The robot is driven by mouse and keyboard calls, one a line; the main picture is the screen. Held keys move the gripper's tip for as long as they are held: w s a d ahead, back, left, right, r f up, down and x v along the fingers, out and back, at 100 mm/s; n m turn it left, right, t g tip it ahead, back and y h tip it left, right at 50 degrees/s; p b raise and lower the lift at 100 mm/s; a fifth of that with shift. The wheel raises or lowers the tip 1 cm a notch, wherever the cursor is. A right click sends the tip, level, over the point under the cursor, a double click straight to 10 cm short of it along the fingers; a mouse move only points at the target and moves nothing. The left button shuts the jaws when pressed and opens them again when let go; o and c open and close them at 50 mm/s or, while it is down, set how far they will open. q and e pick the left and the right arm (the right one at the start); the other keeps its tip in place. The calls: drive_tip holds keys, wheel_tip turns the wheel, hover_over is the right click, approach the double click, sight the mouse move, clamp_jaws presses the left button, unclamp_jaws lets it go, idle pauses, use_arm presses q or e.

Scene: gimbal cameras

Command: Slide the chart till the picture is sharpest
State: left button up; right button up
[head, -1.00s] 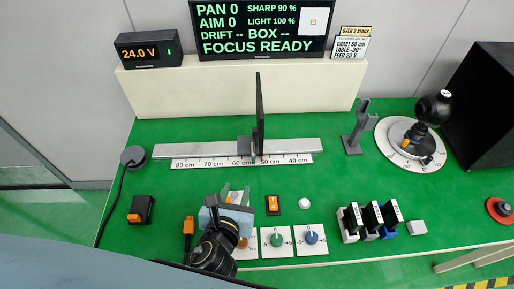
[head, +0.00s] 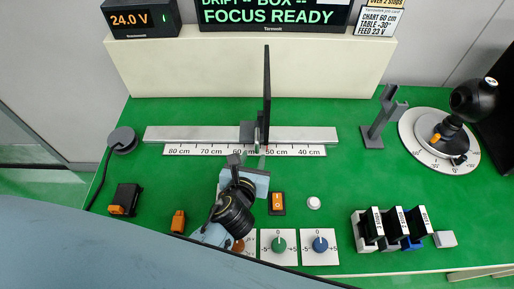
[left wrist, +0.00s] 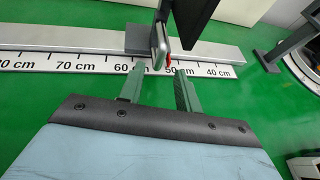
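The chart (head: 267,90) is a dark upright panel, seen nearly edge-on in the head view. It stands on a grey carriage (head: 247,132) on the metal rail (head: 190,134). Its lower part shows in the left wrist view (left wrist: 192,18), with a light grey plate (left wrist: 160,42) and a red mark (left wrist: 168,62) near 50 cm on the scale (left wrist: 80,65). My left gripper (head: 249,164) is just in front of the scale. In the left wrist view its fingers (left wrist: 159,84) are apart and empty, with the plate just beyond the gap. My right gripper is not in view.
The display (head: 265,16) reads FOCUS READY; its upper lines are cut off. A grey forked post (head: 381,118) and a round turntable (head: 412,130) stand right of the rail. Knobs (head: 279,245) and a switch (head: 277,202) lie near the front.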

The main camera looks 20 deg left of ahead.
sight(257, 149)
use_arm(q)
drive_tip(key=b+x, duration=0.1)
drive_tip(key=x, duration=0.5)
drive_tip(key=shift+w+f, duration=0.1)
drive_tip(key=shift+w, duration=0.2)
clamp_jaws()
